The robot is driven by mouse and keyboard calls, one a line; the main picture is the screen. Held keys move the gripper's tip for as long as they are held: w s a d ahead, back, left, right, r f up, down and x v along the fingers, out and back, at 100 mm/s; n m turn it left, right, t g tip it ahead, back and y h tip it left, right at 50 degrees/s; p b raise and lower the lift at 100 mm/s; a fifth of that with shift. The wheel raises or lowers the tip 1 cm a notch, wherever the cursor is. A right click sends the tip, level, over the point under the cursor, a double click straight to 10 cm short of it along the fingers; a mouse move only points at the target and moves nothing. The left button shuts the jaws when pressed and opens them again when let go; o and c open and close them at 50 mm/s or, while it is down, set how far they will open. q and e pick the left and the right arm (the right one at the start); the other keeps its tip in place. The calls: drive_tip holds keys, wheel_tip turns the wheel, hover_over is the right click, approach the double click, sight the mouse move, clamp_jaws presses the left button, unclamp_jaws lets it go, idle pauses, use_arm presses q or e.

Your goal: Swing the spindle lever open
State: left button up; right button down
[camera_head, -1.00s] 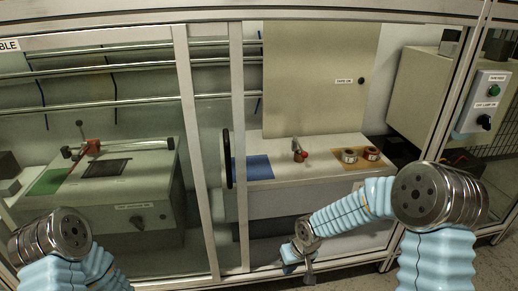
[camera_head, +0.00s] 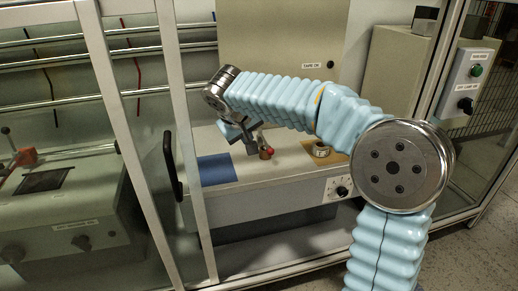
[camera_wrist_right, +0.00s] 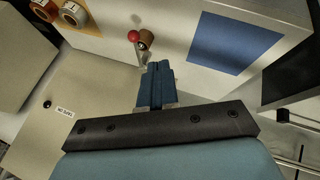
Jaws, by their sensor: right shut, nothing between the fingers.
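My left gripper is out of view.
A blue mat (camera_head: 217,170) lies left of the lever, and a ring-shaped roll (camera_head: 321,149) sits to its right. A frame post (camera_head: 185,130) and dark door handle (camera_head: 172,165) stand at left. A cabinet (camera_head: 283,40) rises behind the bench.

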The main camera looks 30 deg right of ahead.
drive_tip(key=b+x, duration=0.1)
drive_tip(key=x, duration=0.9)
drive_tip(key=shift+f, duration=0.1)
drive_tip(key=shift+w+d+f, duration=0.1)
drive_tip(key=shift+d+f, duration=0.05)
drive_tip(key=shift+d, duration=1.1)
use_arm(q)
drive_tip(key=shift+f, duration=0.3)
use_arm(e)
drive_tip(key=shift+w+d+f, duration=0.1)
drive_tip(key=shift+d+f, duration=0.05)
drive_tip(key=shift+d, duration=0.55)
